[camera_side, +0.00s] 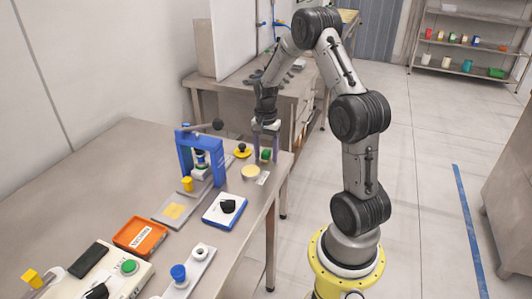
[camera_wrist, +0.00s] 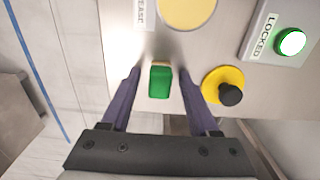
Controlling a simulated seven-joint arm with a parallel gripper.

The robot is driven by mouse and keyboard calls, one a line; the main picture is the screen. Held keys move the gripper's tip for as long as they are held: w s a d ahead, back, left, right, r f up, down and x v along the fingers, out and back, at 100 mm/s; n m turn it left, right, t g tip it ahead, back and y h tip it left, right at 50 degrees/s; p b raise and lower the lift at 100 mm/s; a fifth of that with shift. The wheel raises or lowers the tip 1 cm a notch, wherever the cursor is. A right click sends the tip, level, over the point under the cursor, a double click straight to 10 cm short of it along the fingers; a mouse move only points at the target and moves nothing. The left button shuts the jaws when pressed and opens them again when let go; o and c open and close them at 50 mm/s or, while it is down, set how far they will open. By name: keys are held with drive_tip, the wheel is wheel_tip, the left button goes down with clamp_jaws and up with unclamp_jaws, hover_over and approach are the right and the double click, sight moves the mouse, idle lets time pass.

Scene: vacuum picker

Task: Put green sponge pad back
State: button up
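The green sponge pad (camera_wrist: 160,82) shows as a small green block with a pale yellowish edge, at the end of the table. In the side view it is a small green patch (camera_side: 266,155) under my gripper. My gripper (camera_side: 265,150) points down over the table's right end. In the wrist view its two purple fingers (camera_wrist: 160,76) are spread wide, one on each side of the pad, with a visible gap on both sides. The pad's exact height relative to the fingertips is hard to tell.
A yellow base with a black knob (camera_wrist: 224,90) stands close to the right finger in the wrist view. A yellow disc (camera_side: 250,172) lies nearby beside a label. A blue press frame (camera_side: 185,150) and an orange tray (camera_side: 140,236) stand further along the table (camera_side: 95,165).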

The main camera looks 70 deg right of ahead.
sight(266, 152)
wheel_tip(266, 152, up, 12)
drive_tip(key=a+r+n+t, duration=0.1)
drive_tip(key=a+r+n, duration=0.35)
drive_tip(key=a, duration=0.35)
drive_tip(key=s+a+r+n+t, duration=0.1)
drive_tip(key=s+a+n+t, duration=0.1)
drive_tip(key=s+a+n, duration=0.4)
drive_tip(key=s+a+r+n+t, duration=0.2)
drive_tip(key=s+a+n, duration=0.5)
drive_tip(key=a, duration=0.6)
drive_tip(key=shift+s+a+r+t, duration=0.2)
drive_tip(key=shift+s+t, duration=0.1)
drive_tip(key=shift+s, duration=0.25)
